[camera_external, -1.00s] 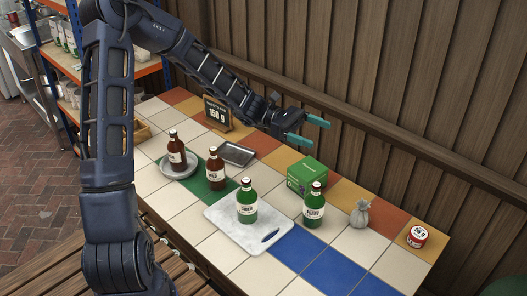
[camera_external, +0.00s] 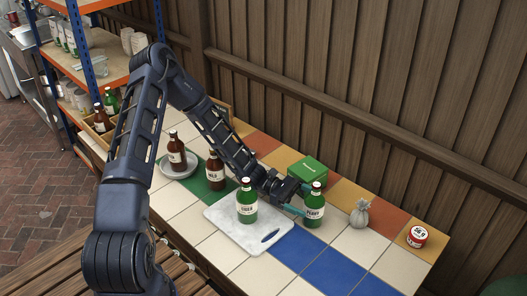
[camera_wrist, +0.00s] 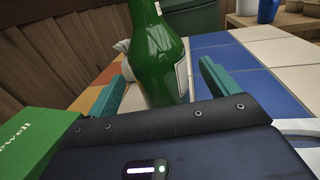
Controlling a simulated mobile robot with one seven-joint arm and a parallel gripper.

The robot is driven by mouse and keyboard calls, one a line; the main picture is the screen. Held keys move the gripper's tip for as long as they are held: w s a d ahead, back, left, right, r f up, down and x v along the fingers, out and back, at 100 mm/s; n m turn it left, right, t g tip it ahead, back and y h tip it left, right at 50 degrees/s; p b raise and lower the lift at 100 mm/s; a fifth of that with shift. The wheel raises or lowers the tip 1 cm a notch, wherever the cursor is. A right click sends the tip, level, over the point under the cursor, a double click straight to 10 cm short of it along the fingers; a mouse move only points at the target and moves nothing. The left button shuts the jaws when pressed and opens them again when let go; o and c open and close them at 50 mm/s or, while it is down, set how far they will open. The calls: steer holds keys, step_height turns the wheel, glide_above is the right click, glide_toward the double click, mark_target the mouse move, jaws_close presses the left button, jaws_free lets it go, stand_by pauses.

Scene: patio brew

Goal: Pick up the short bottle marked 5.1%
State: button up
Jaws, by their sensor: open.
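A green bottle (camera_external: 314,211) with a pale label stands upright on the tiled counter, right of the marble board. My gripper (camera_external: 301,198) is open at this bottle, low over the counter. In the wrist view the green bottle (camera_wrist: 160,62) stands between my two teal fingers, with a gap visible on the right. A second green bottle (camera_external: 246,206) stands on the board. A brown bottle (camera_external: 215,172) stands left of the board, partly behind my arm, and another brown bottle (camera_external: 176,152) stands on a plate. The percentage marks are too small to read.
A green box (camera_external: 308,171) stands just behind my gripper. The marble board (camera_external: 262,244) lies in front. Blue tiles (camera_external: 330,270) at the front right are clear. A wooden wall runs behind.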

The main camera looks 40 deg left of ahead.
mark_target(323, 210)
steer(key=shift+w+d+f, duration=0.1)
steer(key=shift+w+d, duration=0.1)
steer(key=shift+d, duration=1.05)
steer(key=shift+w+d+f, duration=0.1)
steer(key=shift+w+d, duration=0.1)
steer(key=shift+d, duration=1)
steer(key=c, duration=1.3)
steer(key=shift+r, duration=0.1)
steer(key=shift+c, duration=0.9)
steer(key=shift+r, duration=0.1)
